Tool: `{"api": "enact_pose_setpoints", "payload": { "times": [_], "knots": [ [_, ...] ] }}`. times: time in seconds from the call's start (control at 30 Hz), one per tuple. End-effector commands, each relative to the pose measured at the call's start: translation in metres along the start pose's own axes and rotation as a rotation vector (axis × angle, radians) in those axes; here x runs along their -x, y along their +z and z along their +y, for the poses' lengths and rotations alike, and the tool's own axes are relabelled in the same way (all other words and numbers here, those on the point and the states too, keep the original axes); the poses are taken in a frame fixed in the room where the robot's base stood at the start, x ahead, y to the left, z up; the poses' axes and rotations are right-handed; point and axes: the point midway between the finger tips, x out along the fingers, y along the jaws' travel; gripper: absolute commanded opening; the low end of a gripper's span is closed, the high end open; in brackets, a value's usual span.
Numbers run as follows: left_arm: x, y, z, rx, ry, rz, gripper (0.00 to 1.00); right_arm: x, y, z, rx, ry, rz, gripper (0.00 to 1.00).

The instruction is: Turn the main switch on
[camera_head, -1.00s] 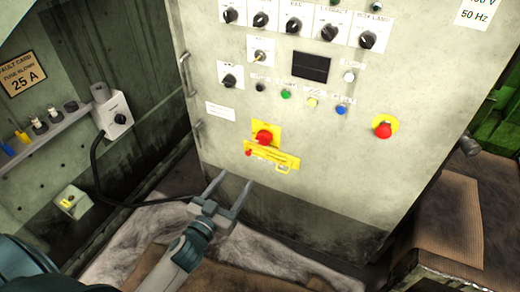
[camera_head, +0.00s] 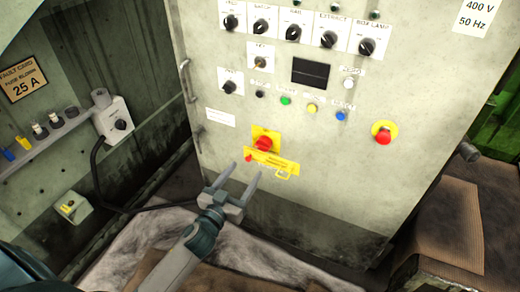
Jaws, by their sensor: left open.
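The main switch, a red rotary knob (camera_head: 264,144) on a yellow plate, sits low on the front of the grey cabinet (camera_head: 340,190). A yellow lockout bar (camera_head: 275,161) with a small red piece at its left end lies just below the knob. My left gripper (camera_head: 244,171) is open and empty. Its two fingers point up toward the cabinet, just below and left of the knob. I cannot tell whether the fingertips touch the bar. My right gripper is not in view.
A red emergency button (camera_head: 383,134) on a yellow disc is to the right. Black rotary switches (camera_head: 328,38) and coloured push buttons (camera_head: 312,108) are above. Cabinet handles (camera_head: 184,80) stick out at the left edge. A wall box (camera_head: 116,122) with a cable stands at left.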

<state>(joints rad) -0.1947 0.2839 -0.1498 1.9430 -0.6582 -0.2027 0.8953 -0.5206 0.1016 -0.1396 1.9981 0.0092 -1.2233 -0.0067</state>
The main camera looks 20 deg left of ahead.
Motion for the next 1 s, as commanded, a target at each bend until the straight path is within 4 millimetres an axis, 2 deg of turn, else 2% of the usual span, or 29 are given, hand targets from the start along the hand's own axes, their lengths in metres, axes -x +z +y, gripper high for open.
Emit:
{"api": "enact_pose_setpoints", "payload": {
  "times": [0.4,0.6,0.8,1.0],
  "knots": [
    [-0.073,-0.001,0.0,0.0,-0.001,0.001,0.6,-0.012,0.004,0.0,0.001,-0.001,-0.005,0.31],
    [-0.102,0.0,0.0,0.0,-0.001,0.0,0.6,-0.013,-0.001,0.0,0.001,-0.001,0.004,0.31],
    [-0.117,0.0,0.0,0.0,-0.001,0.0,0.6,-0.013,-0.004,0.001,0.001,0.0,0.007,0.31],
    [-0.121,0.0,0.0,0.0,-0.001,0.0,0.6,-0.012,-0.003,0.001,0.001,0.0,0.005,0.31]
  ]
}}
